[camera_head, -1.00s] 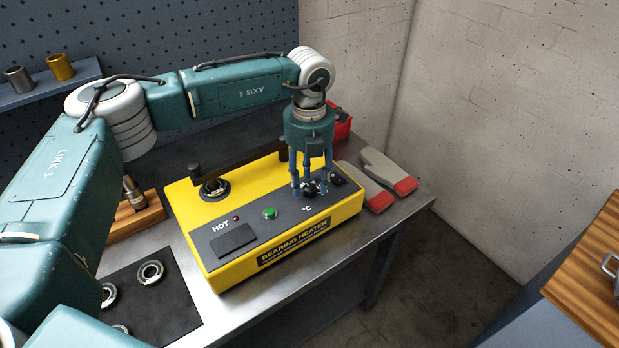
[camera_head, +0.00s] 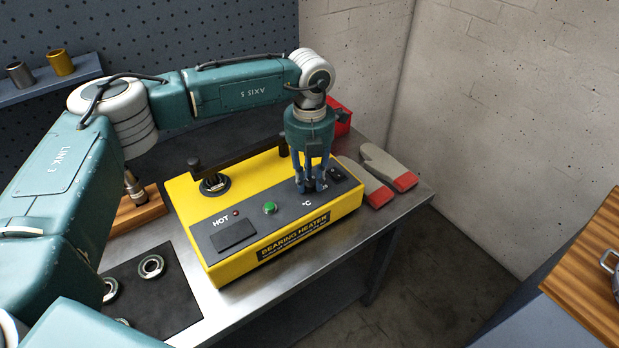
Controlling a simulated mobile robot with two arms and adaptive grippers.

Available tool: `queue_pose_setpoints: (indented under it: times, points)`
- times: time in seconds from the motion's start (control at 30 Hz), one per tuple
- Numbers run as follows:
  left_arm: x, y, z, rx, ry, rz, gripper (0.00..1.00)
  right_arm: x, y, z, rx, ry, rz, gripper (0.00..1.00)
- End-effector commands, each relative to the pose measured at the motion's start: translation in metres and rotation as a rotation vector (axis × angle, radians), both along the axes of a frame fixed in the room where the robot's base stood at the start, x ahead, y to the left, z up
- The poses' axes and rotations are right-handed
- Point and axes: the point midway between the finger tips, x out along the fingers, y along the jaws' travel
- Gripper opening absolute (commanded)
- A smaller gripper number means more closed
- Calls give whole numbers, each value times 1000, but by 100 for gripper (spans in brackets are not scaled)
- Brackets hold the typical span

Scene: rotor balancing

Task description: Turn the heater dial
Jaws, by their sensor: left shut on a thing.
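The yellow bearing heater (camera_head: 226,275) stands on the metal bench, with a dark control panel on its top. The panel has a green button (camera_head: 270,208), a small red lamp by the word HOT, a dark display window (camera_head: 233,236) and a °C mark. The heater dial (camera_head: 307,187) is at the right part of the panel, mostly hidden by the fingers. My left gripper (camera_head: 309,187) points down from above and is shut on the dial. My right gripper is not in view.
Grey gloves with red cuffs (camera_head: 378,172) and a red box (camera_head: 340,118) are right of the heater. A dark mat (camera_head: 165,300) with several bearing rings lies at front left. A wooden block (camera_head: 143,212) holds a metal part. Wooden-topped furniture (camera_head: 590,290) stands at right.

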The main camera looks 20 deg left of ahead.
Motion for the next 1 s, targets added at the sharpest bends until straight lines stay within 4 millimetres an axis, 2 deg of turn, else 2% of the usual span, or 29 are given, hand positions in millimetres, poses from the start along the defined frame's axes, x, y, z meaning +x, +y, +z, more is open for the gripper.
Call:
queue_pose_setpoints:
  times: [0.13, 0.57, 0.77, 1.0]
  points:
    - [1, -1, 1, -3, -4, -13, 0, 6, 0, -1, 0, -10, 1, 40]
    - [2, -1, 0, -2, -5, -91, 0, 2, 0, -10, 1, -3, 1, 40]
    - [2, -1, -2, -3, -7, -210, 0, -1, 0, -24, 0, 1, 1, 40]
    - [2, -2, -2, -3, -9, -435, 0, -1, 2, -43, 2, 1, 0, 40]
